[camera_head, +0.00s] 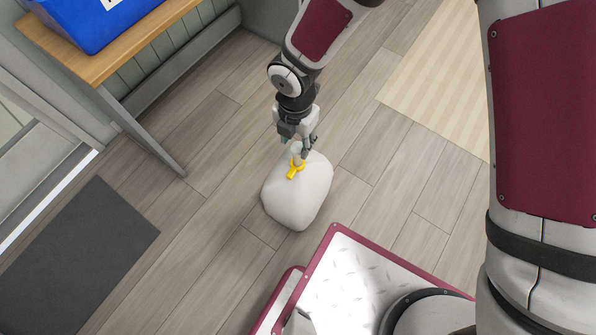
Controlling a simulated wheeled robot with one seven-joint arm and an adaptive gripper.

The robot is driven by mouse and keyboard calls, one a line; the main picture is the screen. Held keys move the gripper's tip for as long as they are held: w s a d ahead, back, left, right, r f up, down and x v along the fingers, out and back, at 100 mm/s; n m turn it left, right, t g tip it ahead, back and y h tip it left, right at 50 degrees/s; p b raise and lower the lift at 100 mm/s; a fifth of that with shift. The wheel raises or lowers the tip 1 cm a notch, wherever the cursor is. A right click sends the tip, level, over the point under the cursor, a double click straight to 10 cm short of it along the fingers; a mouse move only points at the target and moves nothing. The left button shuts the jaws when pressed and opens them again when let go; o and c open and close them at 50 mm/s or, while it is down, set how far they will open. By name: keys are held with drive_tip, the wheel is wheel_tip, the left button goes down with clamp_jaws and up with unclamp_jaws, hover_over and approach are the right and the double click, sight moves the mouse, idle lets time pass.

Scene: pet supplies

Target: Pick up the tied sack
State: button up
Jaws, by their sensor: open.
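The tied sack (296,198) is a white, rounded bag with a yellow tie (296,168) around its neck. It stands upright on the wood-plank floor, near the middle of the head view. My gripper (302,148) points down at the top of the sack, right by the gathered neck above the tie. Its fingers are open. The neck is partly hidden by the fingers, so I cannot tell whether they touch it.
A wooden bench (115,58) with a blue container (92,18) stands at the upper left, its slanted leg reaching the floor. A dark mat (75,255) lies at the lower left. A beige striped rug (445,75) lies at the upper right. Floor around the sack is clear.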

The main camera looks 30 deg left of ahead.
sight(297, 157)
drive_tip(key=shift+s+d+f+b, duration=0.15)
drive_tip(key=shift+f+b, duration=0.75)
drive_tip(key=shift+f, duration=1.05)
drive_tip(key=shift+w+d+f+b, duration=0.1)
drive_tip(key=shift+f+b, duration=0.75)
drive_tip(key=shift+f, duration=1.05)
drive_tip(key=shift+c, duration=0.3)
clamp_jaws()
drive_tip(key=shift+r, duration=0.15)
